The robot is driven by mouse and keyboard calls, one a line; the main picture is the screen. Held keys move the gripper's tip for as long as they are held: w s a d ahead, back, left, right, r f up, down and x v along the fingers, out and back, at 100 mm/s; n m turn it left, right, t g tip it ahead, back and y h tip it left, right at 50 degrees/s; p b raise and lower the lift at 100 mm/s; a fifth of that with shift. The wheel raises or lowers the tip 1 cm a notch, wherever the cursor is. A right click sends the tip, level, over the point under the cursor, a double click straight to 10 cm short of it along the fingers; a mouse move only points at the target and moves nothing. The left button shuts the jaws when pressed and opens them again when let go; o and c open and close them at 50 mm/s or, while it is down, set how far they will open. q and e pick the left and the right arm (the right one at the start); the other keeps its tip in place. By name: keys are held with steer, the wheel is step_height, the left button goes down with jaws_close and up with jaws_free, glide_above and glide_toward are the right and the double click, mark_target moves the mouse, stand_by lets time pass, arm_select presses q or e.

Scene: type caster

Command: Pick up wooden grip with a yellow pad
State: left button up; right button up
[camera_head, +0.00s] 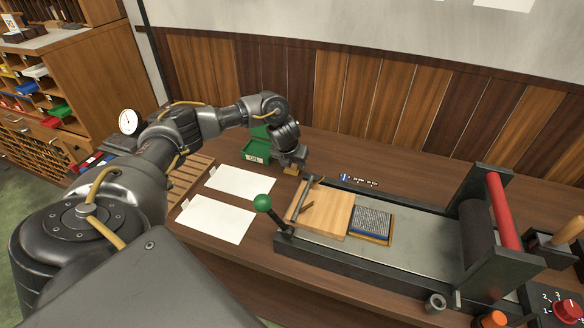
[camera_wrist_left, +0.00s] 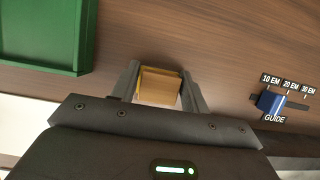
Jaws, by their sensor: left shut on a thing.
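The wooden grip (camera_wrist_left: 158,86) is a small tan block between the two fingers of my left gripper (camera_wrist_left: 158,92) in the left wrist view. My left gripper is shut on it. In the head view the left gripper (camera_head: 292,168) reaches down at the back of the table, and a bit of the wooden grip (camera_head: 290,171) shows at its fingertips. I cannot tell whether the grip touches the table. My right gripper is not in view.
A green bin (camera_head: 257,151) stands just left of the gripper. White sheets (camera_head: 216,220) lie on the table at front left. A press bed (camera_head: 420,245) with a wooden board (camera_head: 326,208) and type block (camera_head: 371,222) is at right. A blue guide slider (camera_wrist_left: 270,100) lies right of the gripper.

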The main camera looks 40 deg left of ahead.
arm_select(q)
steer(key=shift+c, duration=1)
steer(key=shift+w+r, duration=0.1)
steer(key=shift+r, duration=0.45)
step_height(320, 180, up, 2)
steer(key=shift+r+b, duration=0.1)
steer(key=shift+b, duration=0.55)
steer(key=s+d+r+p, duration=0.6)
steer(key=s+d+r, duration=0.2)
steer(key=s, duration=0.3)
steer(key=shift+v, duration=1)
steer(key=shift+a+f, duration=0.1)
steer(key=shift+a, duration=0.05)
